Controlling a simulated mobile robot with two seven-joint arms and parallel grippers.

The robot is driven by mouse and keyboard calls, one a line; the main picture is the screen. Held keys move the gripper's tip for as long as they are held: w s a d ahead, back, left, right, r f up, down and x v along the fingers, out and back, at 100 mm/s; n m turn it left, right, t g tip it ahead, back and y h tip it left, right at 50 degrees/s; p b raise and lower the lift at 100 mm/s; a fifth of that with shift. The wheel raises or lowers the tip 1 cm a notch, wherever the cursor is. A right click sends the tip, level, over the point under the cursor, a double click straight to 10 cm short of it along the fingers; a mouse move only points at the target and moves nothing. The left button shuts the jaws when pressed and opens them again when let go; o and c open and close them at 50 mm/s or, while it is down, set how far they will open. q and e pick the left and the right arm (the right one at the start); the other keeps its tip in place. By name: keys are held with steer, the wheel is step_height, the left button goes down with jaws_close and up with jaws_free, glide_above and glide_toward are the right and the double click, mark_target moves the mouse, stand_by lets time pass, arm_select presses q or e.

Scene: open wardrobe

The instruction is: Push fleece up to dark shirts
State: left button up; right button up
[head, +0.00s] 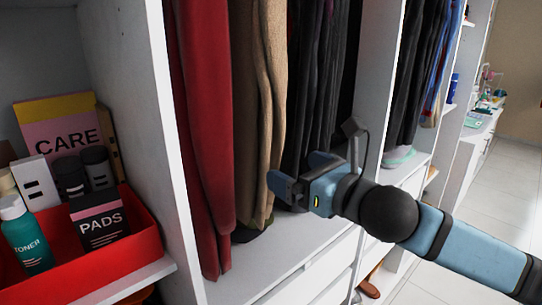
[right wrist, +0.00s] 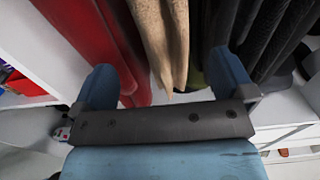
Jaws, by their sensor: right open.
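A tan, soft-looking garment (head: 258,90), which appears to be the fleece, hangs in the wardrobe between a red garment (head: 205,120) and several dark shirts (head: 318,75). Its right edge is close beside the dark shirts. My right gripper (head: 294,174) is open and empty at the lower front of the dark shirts. In the right wrist view its fingers (right wrist: 163,80) are spread wide. The tan garment (right wrist: 160,40) hangs between and beyond them, with red behind the left finger and dark cloth near the right. Contact cannot be told. My left gripper is out of view.
A white upright panel (head: 150,110) bounds the compartment on the left, and another panel (head: 380,70) bounds it on the right. The white shelf floor (head: 255,270) below the clothes is mostly clear. A red box (head: 105,262) of toiletries stands on the left shelf.

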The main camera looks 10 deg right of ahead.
mark_target(265, 151)
steer(key=p+x, duration=0.1)
steer(key=x, duration=0.9)
steer(key=shift+w+a+p, duration=0.2)
steer(key=shift+p, duration=0.1)
steer(key=c, duration=1.4)
steer(key=shift+w+d, duration=0.15)
steer(key=shift+d, duration=0.1)
steer(key=shift+w+d, duration=0.25)
steer(key=shift+d, duration=0.05)
steer(key=o, duration=1.4)
